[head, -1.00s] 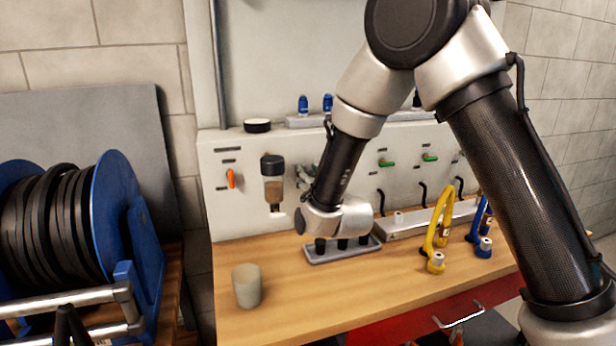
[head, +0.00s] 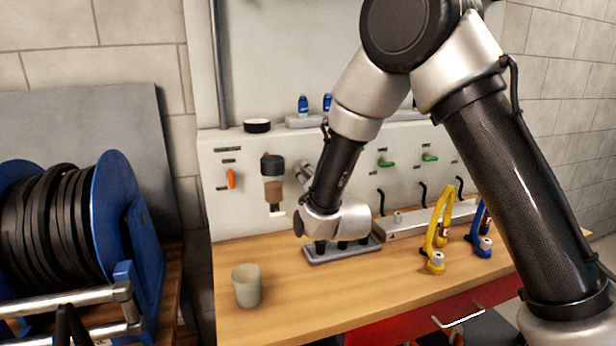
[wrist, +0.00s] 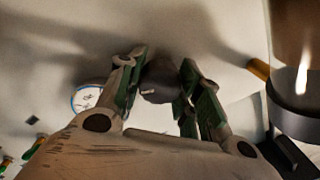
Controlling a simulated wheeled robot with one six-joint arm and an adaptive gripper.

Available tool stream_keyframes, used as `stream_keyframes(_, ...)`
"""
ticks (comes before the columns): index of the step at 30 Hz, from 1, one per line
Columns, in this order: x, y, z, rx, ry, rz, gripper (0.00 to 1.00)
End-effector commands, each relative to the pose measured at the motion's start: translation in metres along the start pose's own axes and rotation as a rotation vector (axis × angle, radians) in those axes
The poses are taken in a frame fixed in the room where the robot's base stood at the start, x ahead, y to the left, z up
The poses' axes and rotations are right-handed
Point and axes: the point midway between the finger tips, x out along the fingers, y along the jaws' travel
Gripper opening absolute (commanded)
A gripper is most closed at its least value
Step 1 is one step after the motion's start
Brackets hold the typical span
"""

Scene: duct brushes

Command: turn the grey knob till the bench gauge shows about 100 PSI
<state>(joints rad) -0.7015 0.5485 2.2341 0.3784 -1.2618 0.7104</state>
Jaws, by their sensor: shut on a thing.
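The grey knob (wrist: 160,82) is between the two fingers of my gripper (wrist: 158,88) in the wrist view, close to the pale panel. The fingers, with green pads, are shut on its sides. The bench gauge (wrist: 86,98) is left of the gripper in the wrist view, a small white dial with a blue rim, partly covered by a finger. Its marks are too small to read. In the head view my gripper (head: 305,174) shows only in part beside my forearm, at the panel. The knob and gauge cannot be made out there.
A filter bowl (head: 273,188) hangs just left of the gripper and shows close at right in the wrist view (wrist: 296,85). An orange valve handle (head: 231,178) is further left.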

Motion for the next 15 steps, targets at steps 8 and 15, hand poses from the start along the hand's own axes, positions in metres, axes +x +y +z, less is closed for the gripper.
stream_keyframes(8, 0.0004, -0.0004, -0.0005, 0.262, 0.012, -0.002, 0.11)
stream_keyframes(15, 0.0004, -0.0001, -0.0004, 0.489, 0.02, -0.002, 0.11)
